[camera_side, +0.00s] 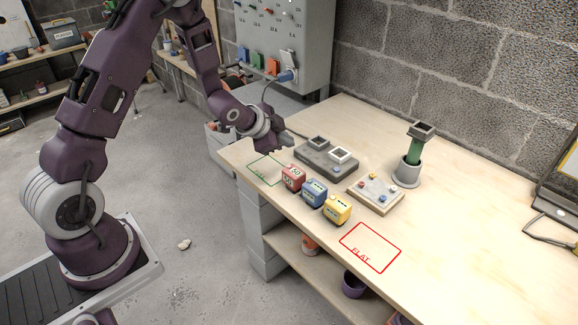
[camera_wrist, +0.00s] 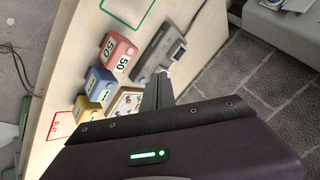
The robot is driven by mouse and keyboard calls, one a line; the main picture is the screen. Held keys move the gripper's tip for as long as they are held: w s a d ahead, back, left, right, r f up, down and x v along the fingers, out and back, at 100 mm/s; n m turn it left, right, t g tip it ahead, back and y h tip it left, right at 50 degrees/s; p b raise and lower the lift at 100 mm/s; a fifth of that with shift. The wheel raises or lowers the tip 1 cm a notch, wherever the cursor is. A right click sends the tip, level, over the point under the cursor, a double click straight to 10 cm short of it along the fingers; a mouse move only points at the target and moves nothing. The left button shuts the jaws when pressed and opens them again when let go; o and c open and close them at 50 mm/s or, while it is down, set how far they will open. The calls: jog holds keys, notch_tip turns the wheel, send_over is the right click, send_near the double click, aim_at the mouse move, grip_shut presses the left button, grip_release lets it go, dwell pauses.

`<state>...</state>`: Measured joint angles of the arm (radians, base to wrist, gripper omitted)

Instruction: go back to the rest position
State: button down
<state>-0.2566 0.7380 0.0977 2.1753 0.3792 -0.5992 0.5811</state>
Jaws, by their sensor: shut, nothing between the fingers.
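My gripper (camera_side: 283,146) is above the far left part of the workbench, near the grey two-socket block, with nothing in its fingers. In the wrist view its fingers (camera_wrist: 158,88) are together, pointing toward the grey block. My arm reaches in from the left and bends down to the bench. No marked rest position shows in either view.
Red (camera_side: 293,178), blue (camera_side: 314,193) and yellow (camera_side: 337,208) blocks stand in a row near the bench's front edge. Behind them are the grey socket block (camera_side: 318,163), a button board (camera_side: 376,194) and a green column (camera_side: 414,150). A wall panel (camera_side: 290,40) rises behind my wrist.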

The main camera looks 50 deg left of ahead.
dwell(0.4)
jog(key=s+d+r+n+g, duration=0.1)
jog(key=s+d+r+n, duration=0.15)
jog(key=s+r, duration=0.45)
jog(key=s+d+r+n+g, duration=0.1)
jog(key=s+d+r+n, duration=0.2)
jog(key=r, duration=0.7)
jog(key=s+d+r+n, duration=0.1)
jog(key=s+d+r, duration=0.1)
jog(key=s, duration=0.9)
jog(key=s+d+r+n+g+h, duration=0.1)
jog(key=s+d, duration=0.4)
jog(key=s, duration=0.7)
jog(key=shift+r+g, duration=0.3)
jog(key=shift+r, duration=0.15)
